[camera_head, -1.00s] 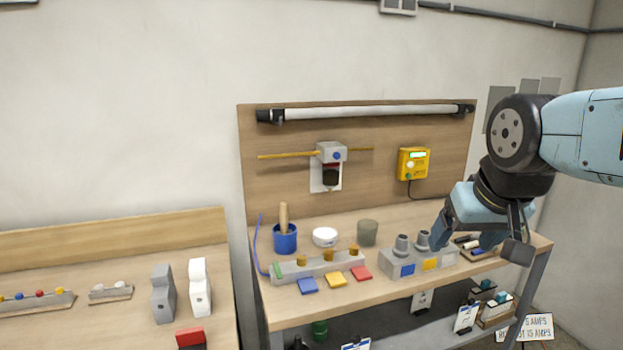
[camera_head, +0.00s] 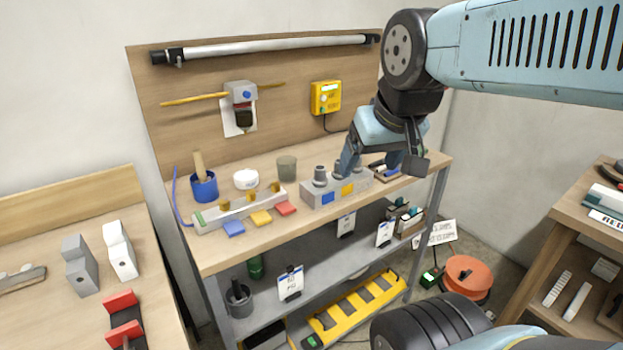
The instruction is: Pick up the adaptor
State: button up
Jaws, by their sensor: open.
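My gripper (camera_head: 380,166) hangs over the right part of the wooden workbench (camera_head: 225,262), its blue fingers spread and nothing seen between them. Its left finger overlaps a grey box (camera_head: 322,197) with grey conical pieces (camera_head: 320,173) on top and blue and yellow squares on its front. Small dark items (camera_head: 378,172) lie on the bench below and between the fingers, partly hidden. I cannot tell which thing is the adaptor, nor whether the fingers touch anything.
A pale strip (camera_head: 240,208) with brass pieces, coloured blocks (camera_head: 261,218), a blue cup (camera_head: 204,188), a white bowl (camera_head: 246,179) and a grey-green cup (camera_head: 287,168) stand left of the box. A yellow wall unit (camera_head: 325,97) hangs behind. An orange reel (camera_head: 467,277) is on the floor.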

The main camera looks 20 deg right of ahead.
aim_at(336, 174)
jog(key=k, duration=1.3)
jog(key=z, duration=0.3)
jog(key=i, duration=1.7)
jog(key=u, duration=0.3)
